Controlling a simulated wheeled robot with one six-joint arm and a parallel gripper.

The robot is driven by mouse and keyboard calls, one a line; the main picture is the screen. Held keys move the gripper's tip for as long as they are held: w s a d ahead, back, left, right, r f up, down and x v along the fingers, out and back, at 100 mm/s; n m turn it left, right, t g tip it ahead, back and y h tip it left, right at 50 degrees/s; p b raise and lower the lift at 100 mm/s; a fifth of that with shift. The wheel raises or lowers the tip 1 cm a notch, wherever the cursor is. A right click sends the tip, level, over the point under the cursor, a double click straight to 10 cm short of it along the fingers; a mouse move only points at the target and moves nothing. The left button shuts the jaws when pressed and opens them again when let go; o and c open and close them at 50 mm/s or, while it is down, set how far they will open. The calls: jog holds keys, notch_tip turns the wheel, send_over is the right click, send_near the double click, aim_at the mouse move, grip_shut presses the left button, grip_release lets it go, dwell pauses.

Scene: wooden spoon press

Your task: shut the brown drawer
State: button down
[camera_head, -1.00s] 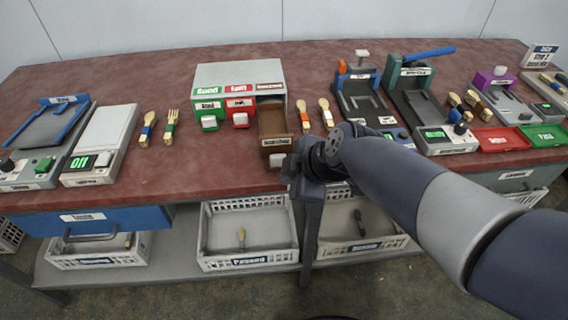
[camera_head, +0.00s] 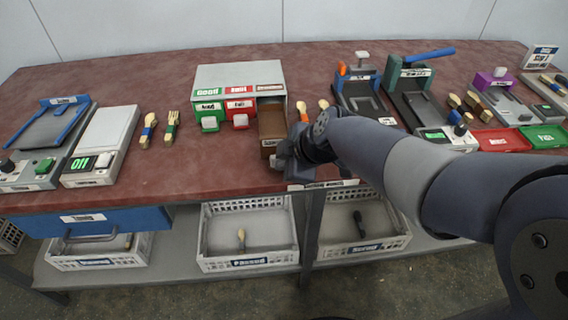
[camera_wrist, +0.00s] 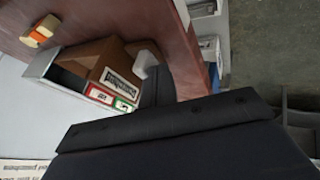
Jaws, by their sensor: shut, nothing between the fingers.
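The brown drawer (camera_head: 271,122) is pulled out of the small grey cabinet (camera_head: 240,76) on the table, at its right compartment. Its inside looks empty. In the wrist view the brown drawer (camera_wrist: 108,59) shows its labelled front and its white handle (camera_wrist: 145,64). My gripper (camera_head: 282,160) is shut and empty, close in front of the drawer at the table's front edge. In the wrist view my dark gripper body fills the bottom.
The green drawer (camera_head: 209,112) and red drawer (camera_head: 240,110) beside it are shut. Presses (camera_head: 360,95) stand farther right. A blue drawer (camera_head: 95,221) hangs under the table's left end.

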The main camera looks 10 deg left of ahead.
jog(key=b, duration=0.2)
send_near(277, 130)
jog(key=w+a+f, duration=0.2)
jog(key=a, duration=0.1)
jog(key=w+a+f, duration=0.1)
jog(key=a, duration=0.1)
jog(key=shift+w+f, duration=0.15)
jog(key=shift+w, duration=0.1)
